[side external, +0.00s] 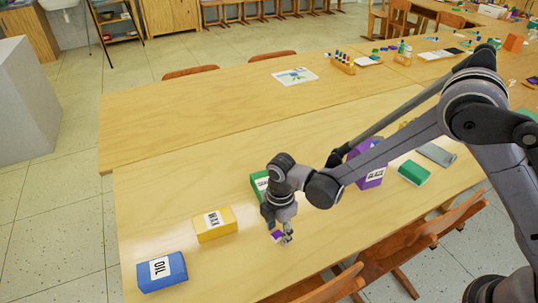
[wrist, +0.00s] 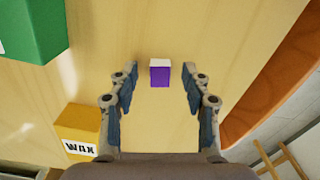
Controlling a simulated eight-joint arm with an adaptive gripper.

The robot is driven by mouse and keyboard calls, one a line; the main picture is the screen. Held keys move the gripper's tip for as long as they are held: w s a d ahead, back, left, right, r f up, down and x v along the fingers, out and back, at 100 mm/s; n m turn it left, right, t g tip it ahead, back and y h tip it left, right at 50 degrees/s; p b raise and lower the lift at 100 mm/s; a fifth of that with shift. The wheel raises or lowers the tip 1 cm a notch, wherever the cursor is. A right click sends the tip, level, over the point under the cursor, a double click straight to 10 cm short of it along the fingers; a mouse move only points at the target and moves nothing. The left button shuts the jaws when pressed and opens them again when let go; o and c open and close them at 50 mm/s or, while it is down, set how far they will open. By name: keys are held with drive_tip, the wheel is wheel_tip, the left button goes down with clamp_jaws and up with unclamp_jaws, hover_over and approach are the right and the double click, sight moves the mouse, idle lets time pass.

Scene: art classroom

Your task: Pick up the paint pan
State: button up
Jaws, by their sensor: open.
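The paint pan appears to be the small purple block with a white top (wrist: 160,76), on the wooden table. In the wrist view it lies between my two fingertips, with a gap on each side and no contact. In the side view the small block (side external: 276,236) is at my fingertips and partly hidden by them. My gripper (side external: 286,238) is open, pointing down low over the table near its front edge. I cannot tell how far the fingertips are above the tabletop.
A yellow WAX box (side external: 215,224) and a blue OIL box (side external: 162,271) stand to the left. A green box (side external: 257,183) is behind my wrist. A purple GLAZE box (side external: 368,164) and another green box (side external: 414,173) are to the right. Chairs (side external: 420,235) line the front edge.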

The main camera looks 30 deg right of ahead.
drive_tip(key=shift+f, duration=0.15)
drive_tip(key=c, duration=1)
drive_tip(key=shift+o, duration=0.2)
